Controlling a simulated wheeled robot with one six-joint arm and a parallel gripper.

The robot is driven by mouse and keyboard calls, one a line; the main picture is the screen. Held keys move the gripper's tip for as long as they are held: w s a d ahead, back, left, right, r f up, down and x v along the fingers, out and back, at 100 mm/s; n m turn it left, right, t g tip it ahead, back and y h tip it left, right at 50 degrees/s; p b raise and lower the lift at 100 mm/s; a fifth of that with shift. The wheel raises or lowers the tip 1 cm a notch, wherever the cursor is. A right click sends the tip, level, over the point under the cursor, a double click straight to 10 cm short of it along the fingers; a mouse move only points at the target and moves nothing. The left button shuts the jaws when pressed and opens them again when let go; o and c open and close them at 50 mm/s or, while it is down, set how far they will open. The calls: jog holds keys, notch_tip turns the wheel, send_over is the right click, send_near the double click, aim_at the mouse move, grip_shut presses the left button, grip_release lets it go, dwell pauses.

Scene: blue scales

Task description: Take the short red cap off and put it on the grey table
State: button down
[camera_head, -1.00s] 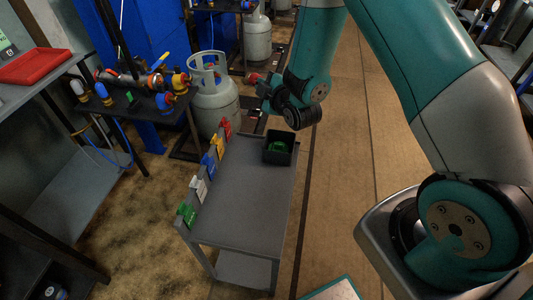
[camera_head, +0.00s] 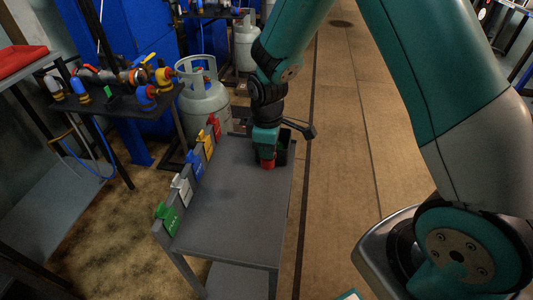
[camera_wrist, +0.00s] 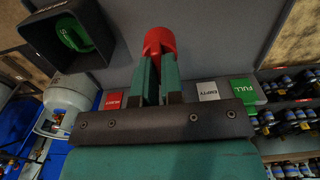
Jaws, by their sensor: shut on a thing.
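The short red cap (camera_wrist: 159,42) is between the fingertips of my gripper (camera_wrist: 158,58) in the wrist view, and the fingers are shut on it. In the head view the red cap (camera_head: 267,163) shows at the lower end of my gripper (camera_head: 266,152), low over the far end of the grey table (camera_head: 235,205). I cannot tell whether the cap touches the grey top. The grey table top also shows in the wrist view (camera_wrist: 210,35).
A black bin (camera_head: 287,147) stands close to the right of my gripper; the wrist view shows a green thing (camera_wrist: 72,34) in it. Coloured tags (camera_head: 180,188) line the table's left edge. Gas cylinders (camera_head: 205,105) stand beyond. The table's near part is clear.

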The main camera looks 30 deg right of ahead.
notch_tip(320, 180, down, 8)
jog(key=b, duration=0.7)
jog(key=shift+f+b, duration=0.25)
jog(key=shift+b, duration=0.05)
jog(key=shift+f+b, duration=0.55)
jog(key=shift+f, duration=0.85)
jog(key=c, duration=1.2)
grip_release()
jog(key=shift+o, duration=0.2)
jog(key=shift+r, duration=0.1)
notch_tip(320, 180, up, 17)
jog(key=p, duration=0.4)
jog(key=shift+r, duration=0.15)
